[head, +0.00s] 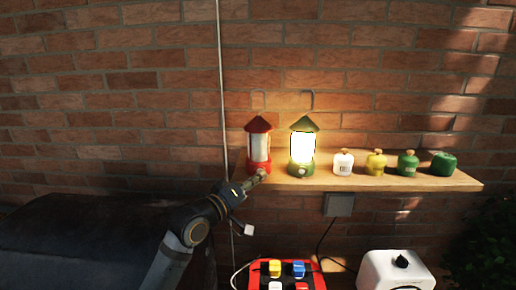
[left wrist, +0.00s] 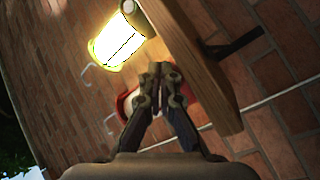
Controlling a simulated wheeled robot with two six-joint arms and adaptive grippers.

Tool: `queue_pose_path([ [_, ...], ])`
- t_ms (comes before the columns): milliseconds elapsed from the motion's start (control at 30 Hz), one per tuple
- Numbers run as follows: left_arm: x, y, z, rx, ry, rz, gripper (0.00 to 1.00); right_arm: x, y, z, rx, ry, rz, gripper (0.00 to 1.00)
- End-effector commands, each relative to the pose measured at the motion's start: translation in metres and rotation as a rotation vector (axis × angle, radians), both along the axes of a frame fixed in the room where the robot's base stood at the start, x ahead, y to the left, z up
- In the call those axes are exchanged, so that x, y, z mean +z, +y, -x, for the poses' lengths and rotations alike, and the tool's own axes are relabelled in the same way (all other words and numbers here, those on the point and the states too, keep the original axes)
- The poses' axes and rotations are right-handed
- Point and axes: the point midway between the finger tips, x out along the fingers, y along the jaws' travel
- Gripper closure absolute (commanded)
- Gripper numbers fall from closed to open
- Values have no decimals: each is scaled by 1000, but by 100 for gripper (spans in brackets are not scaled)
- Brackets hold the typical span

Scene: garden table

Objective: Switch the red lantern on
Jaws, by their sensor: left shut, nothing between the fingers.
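The red lantern (head: 258,146) stands upright at the left end of a wooden shelf in the head view. Its glass is dull and shows no glow. My left gripper (head: 262,174) is at the lantern's base, at the shelf's front edge. In the left wrist view the left gripper (left wrist: 160,68) is shut and empty, with its tips in front of the red lantern (left wrist: 127,101), which is largely hidden behind the fingers. I cannot tell whether the tips touch it. The lantern's knob is hidden. My right gripper is not in view.
A lit green lantern (head: 302,147) stands just right on the shelf (head: 400,182). Further right are a white jar (head: 343,163), a yellow jar (head: 375,163) and two green ones. Below are a red box (head: 258,284) with coloured blocks and a white box (head: 398,272).

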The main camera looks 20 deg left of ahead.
Motion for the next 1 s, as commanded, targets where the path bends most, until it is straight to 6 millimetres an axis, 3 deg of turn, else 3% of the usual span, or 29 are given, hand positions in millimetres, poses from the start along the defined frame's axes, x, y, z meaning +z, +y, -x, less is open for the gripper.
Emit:
queue_pose_path([
  [733,1,2,-5,-1,0,1,100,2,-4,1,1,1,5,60],
  [1000,1,-2,5,-1,1,1,100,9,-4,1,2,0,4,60],
])
